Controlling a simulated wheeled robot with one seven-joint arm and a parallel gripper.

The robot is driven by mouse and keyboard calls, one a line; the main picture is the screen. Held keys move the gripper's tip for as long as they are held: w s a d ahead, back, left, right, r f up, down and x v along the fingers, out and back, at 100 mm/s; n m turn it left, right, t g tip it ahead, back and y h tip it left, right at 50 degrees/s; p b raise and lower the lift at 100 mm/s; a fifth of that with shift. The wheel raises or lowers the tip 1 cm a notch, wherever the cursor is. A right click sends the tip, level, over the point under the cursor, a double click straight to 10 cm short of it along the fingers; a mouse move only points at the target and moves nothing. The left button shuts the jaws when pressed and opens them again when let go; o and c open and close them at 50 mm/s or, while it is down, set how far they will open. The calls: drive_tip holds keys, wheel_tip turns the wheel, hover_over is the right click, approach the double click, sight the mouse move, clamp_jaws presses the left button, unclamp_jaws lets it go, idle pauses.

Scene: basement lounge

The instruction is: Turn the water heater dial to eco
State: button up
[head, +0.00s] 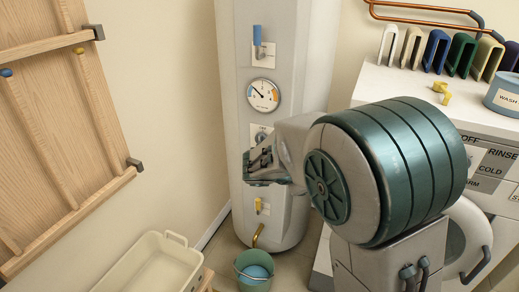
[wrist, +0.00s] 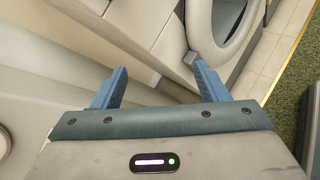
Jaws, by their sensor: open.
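The water heater (head: 290,70) is a tall pale grey tank in the middle of the head view. A small metallic dial (head: 261,137) sits on a white plate on its front, below a round gauge. My arm and gripper hide the lower part of that plate, so the dial's setting and any eco mark cannot be read. My gripper (head: 250,168) is in front of the tank, just below and left of the dial. In the wrist view, its two blue fingers (wrist: 159,75) are spread apart with nothing between them. The dial cannot be made out there.
A gauge (head: 263,95) and a blue-handled lever (head: 257,38) are above the dial. A yellow lever (head: 262,206) and brass spout are below, over a green bucket (head: 245,284). A washing machine (head: 487,170) stands right, a cream tub (head: 150,268) lower left.

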drive_tip(key=w+a+f+n+t+b, duration=0.25)
drive_tip(key=w+a+n+t, duration=0.3)
drive_tip(key=a, duration=0.45)
drive_tip(key=n+t+y+b, duration=0.1)
drive_tip(key=n+t+y, duration=0.25)
drive_tip(key=n, duration=0.45)
approach(259, 141)
drive_tip(key=shift+m, duration=0.25)
drive_tip(key=x, duration=0.9)
drive_tip(key=shift+w+d, duration=0.1)
drive_tip(key=shift+w, duration=0.25)
drive_tip(key=c, duration=1)
